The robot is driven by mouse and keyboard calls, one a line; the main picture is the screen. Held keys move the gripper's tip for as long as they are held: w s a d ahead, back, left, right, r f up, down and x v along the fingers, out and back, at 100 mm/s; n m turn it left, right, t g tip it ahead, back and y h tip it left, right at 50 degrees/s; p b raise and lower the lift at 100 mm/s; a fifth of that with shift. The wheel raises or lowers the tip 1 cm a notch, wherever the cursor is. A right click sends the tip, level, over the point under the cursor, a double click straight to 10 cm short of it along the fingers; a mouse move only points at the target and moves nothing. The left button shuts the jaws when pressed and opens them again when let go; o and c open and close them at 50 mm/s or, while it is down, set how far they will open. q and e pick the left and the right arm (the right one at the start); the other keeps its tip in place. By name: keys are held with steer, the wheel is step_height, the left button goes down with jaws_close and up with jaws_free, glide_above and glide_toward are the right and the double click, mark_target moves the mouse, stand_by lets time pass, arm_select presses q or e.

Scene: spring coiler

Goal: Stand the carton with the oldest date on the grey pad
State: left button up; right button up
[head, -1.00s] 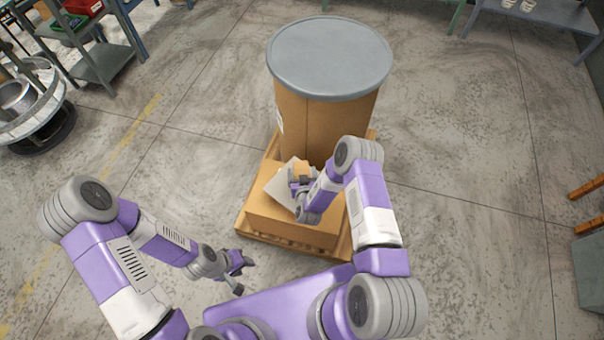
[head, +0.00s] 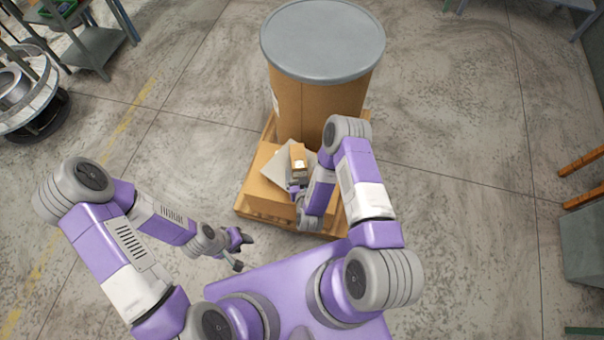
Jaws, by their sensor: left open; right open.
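A small brown carton (head: 298,158) with a pale patch on it stands on the grey pad (head: 284,157), which lies on top of a large cardboard box (head: 262,192). My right gripper (head: 296,183) is just on the near side of the carton, partly hidden by my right arm; it is open and appears apart from the carton. No date can be read at this size. My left gripper (head: 241,252) is open and empty, over the floor to the left of my base. No other small carton shows clearly.
A tall brown drum (head: 315,100) with a grey lid stands behind the box on the same wooden pallet (head: 244,212). A round metal machine (head: 30,100) and a shelf (head: 90,50) are at the far left. A grey-green block (head: 585,240) is at the right. Floor around the pallet is clear.

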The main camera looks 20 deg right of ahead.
steer(key=s+a+r+g+y, duration=0.2)
steer(key=s+g, duration=0.4)
steer(key=s, duration=0.3)
steer(key=s+a+r+g+y, duration=0.1)
steer(key=s+a+g+y, duration=0.3)
steer(key=s+g, duration=0.3)
steer(key=shift+s+a+r+y, duration=0.15)
steer(key=shift+s+r+y, duration=0.25)
steer(key=shift+s, duration=0.5)
steer(key=shift+r+p, duration=0.2)
steer(key=shift+p, duration=0.15)
